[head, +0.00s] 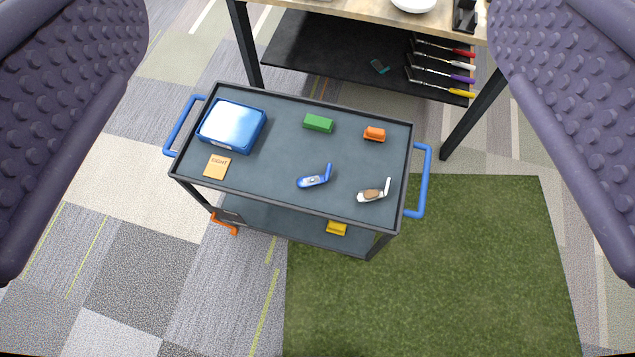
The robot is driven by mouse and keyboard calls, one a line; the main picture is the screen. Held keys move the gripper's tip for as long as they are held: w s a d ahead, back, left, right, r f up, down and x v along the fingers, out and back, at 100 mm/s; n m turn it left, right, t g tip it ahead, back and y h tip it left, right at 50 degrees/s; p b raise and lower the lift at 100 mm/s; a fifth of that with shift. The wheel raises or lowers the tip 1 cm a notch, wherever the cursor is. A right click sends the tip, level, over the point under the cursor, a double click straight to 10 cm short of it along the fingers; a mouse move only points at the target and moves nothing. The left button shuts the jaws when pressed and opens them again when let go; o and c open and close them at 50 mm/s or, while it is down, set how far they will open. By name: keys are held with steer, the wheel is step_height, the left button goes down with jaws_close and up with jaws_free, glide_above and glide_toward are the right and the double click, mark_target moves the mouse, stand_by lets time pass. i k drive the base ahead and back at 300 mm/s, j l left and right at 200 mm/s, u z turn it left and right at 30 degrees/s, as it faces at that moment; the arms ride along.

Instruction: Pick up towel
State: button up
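No object in view plainly reads as a towel. A glossy blue block-like thing (232,126) with rounded edges lies at the left end of the grey cart's top tray (268,168); I cannot tell whether it is cloth or a case. My gripper (318,150) is open. Its two purple studded fingers stand wide apart at the left and right edges of the head view, with nothing between them close up. The cart is farther off, below the gripper.
The tray also holds an orange card (217,167), a green block (318,123), an orange block (374,134) and two club heads, blue (313,181) and white-brown (372,195). A workbench (375,10) with clubs on its shelf stands behind. Green turf (440,290) lies in front.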

mark_target(312, 122)
steer(key=i+j, duration=0.25)
steer(key=i, duration=0.2)
steer(key=i+j+z, duration=0.1)
steer(key=i+j, duration=0.2)
steer(key=i, duration=0.2)
steer(key=i+j, duration=0.3)
steer(key=i, duration=0.15)
